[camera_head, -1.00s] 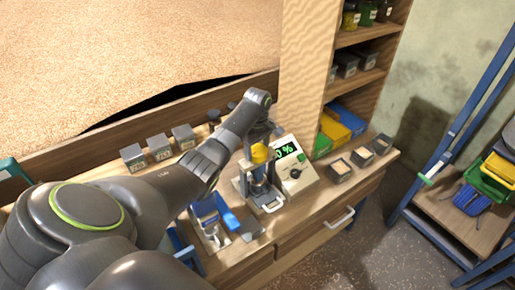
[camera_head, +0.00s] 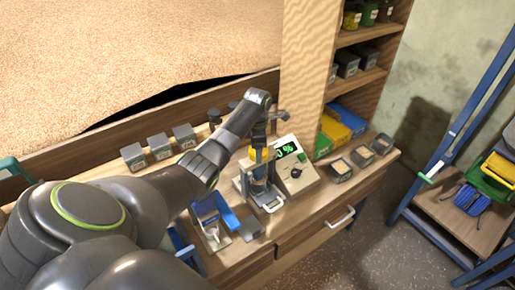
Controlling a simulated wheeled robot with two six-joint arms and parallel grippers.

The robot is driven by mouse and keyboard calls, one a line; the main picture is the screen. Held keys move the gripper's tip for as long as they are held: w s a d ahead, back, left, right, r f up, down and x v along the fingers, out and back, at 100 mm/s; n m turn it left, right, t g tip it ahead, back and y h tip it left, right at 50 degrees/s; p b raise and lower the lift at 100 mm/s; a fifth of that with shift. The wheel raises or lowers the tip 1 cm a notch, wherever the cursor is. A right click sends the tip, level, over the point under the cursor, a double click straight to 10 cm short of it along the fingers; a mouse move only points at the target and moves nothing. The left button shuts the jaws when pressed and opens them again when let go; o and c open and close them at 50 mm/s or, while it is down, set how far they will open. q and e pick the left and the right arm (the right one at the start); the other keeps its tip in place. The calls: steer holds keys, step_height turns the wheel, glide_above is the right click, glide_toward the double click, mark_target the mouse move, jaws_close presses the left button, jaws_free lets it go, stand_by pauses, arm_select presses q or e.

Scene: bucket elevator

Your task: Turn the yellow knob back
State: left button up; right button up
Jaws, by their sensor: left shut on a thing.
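The yellow knob (camera_head: 257,154) sits on top of a small metal press-like device (camera_head: 263,190) on the bench. My left arm reaches across from the left, and its gripper (camera_head: 259,143) points down over the device. The gripper is shut on the yellow knob and hides part of it. Beside it on the right stands a pale meter box (camera_head: 297,180) with a green-lit percent display and a dark dial. My right gripper is not in view.
A blue scoop or tray (camera_head: 226,215) lies on the bench left of the device. Several small labelled boxes (camera_head: 160,146) stand behind my arm, others (camera_head: 362,156) at the right. A shelf (camera_head: 370,32) rises behind. A blue ladder-like frame (camera_head: 467,130) stands at the right.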

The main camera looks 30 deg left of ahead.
arm_select(q)
steer(key=shift+d+f+n, duration=0.1)
steer(key=shift+n, duration=1.6)
steer(key=shift+s, duration=0.1)
steer(key=o, duration=1)
steer(key=shift+n, duration=0.3)
